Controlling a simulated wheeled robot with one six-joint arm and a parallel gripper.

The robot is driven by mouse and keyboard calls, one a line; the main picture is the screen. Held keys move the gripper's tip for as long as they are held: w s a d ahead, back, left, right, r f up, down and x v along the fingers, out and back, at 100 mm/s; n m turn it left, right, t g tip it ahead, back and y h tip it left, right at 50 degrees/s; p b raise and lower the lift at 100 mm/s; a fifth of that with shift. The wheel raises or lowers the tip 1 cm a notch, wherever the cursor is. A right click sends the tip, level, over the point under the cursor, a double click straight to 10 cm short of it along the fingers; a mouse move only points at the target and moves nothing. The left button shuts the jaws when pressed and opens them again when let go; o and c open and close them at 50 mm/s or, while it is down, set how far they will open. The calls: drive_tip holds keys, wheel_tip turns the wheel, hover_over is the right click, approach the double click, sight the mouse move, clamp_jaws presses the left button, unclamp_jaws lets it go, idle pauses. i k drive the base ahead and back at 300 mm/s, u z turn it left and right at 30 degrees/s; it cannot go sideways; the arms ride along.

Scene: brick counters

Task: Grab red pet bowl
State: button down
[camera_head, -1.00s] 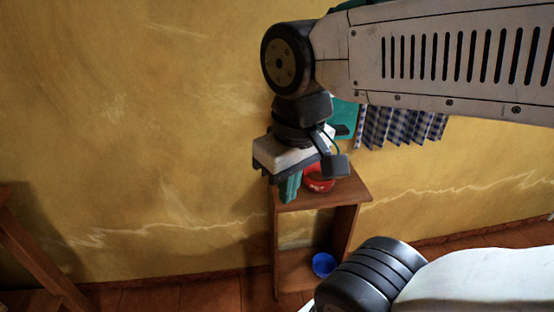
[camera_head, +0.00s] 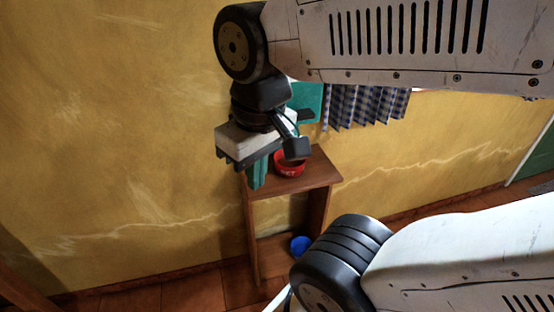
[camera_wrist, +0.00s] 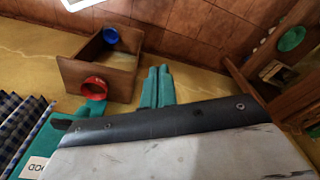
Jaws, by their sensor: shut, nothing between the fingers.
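The red pet bowl (camera_head: 289,163) sits on the top of a small wooden shelf stand (camera_head: 318,177) against the yellow wall. In the head view its upper left part is partly hidden by my wrist. It also shows in the wrist view, a red bowl (camera_wrist: 94,88) near the edge of the shelf top. My gripper (camera_head: 257,172) has green fingers, shut and empty, pointing down beside the stand's left edge in the head view. In the wrist view the fingers (camera_wrist: 157,88) are together, to the right of the bowl and apart from it.
A blue bowl (camera_head: 300,246) is on the stand's lower level. A blue checkered cloth (camera_head: 365,106) hangs on the wall behind. In the wrist view, wooden furniture (camera_wrist: 285,60) holding a green item (camera_wrist: 291,39) stands at the right. Tiled floor (camera_head: 190,296) lies below.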

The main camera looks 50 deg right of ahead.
sight(292, 169)
drive_tip(key=u, duration=2.85)
drive_tip(key=k, duration=2.2)
drive_tip(key=z, duration=2.6)
